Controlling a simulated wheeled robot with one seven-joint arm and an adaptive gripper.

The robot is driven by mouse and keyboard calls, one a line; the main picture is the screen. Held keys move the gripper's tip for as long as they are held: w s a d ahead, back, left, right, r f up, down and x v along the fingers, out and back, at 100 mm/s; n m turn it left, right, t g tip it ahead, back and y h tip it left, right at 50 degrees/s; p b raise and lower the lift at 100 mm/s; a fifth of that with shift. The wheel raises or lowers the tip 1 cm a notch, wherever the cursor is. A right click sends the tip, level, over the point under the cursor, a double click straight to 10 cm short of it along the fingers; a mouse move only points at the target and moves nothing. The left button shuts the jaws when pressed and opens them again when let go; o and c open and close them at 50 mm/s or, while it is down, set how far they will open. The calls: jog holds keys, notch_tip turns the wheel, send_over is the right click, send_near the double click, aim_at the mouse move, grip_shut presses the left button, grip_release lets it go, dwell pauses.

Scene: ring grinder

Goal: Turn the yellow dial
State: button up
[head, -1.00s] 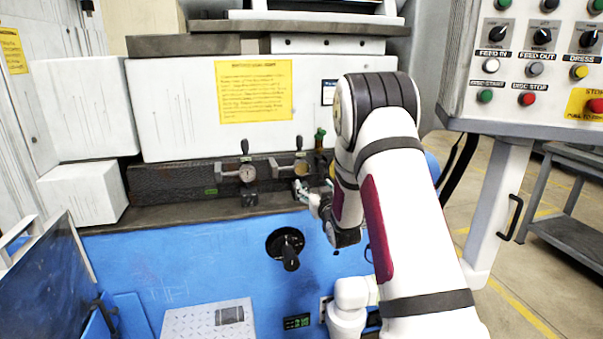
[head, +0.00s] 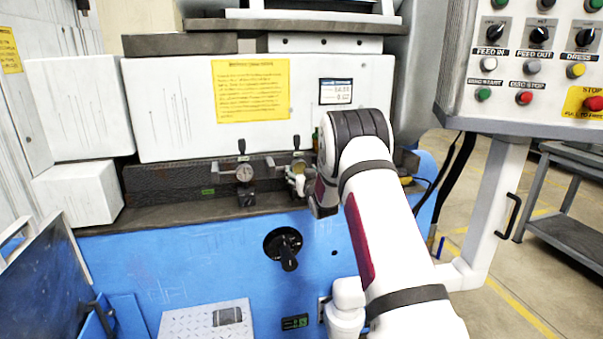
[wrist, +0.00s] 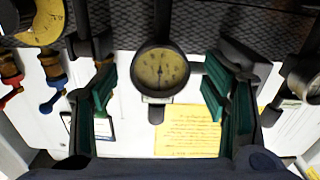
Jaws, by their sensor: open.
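The yellow dial (wrist: 160,72) is a round gauge with a yellowish face and dark rim, in the middle of the wrist view. It also shows in the head view (head: 297,168) on the dark rail, partly hidden by my gripper and arm. My gripper (wrist: 159,82) is open, with one green-padded finger to each side of the dial. I see gaps between the pads and the dial's rim, so nothing is gripped. In the head view my gripper is mostly hidden by my wrist.
A paler gauge (head: 244,173) stands on the rail to the left; it shows at the right edge of the wrist view (wrist: 309,80). A larger yellow round part (wrist: 42,18) and valves with red and blue handles are at the wrist view's left. A black crank (head: 284,245) sits below.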

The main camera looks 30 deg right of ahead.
jog(key=shift+c, duration=0.6)
jog(key=c, duration=1)
jog(key=shift+c, duration=0.2)
jog(key=shift+n+b, duration=0.3)
jog(key=n+b, duration=0.2)
jog(key=shift+f+n, duration=0.1)
jog(key=shift+n, duration=0.2)
jog(key=n+b, duration=0.4)
jog(key=shift+n, duration=0.3)
jog(key=n+b, duration=0.3)
jog(key=shift+n, duration=0.3)
jog(key=n+b, duration=0.4)
jog(key=shift+d, duration=0.1)
jog(key=shift+n+b, duration=0.3)
jog(key=shift+b, duration=0.1)
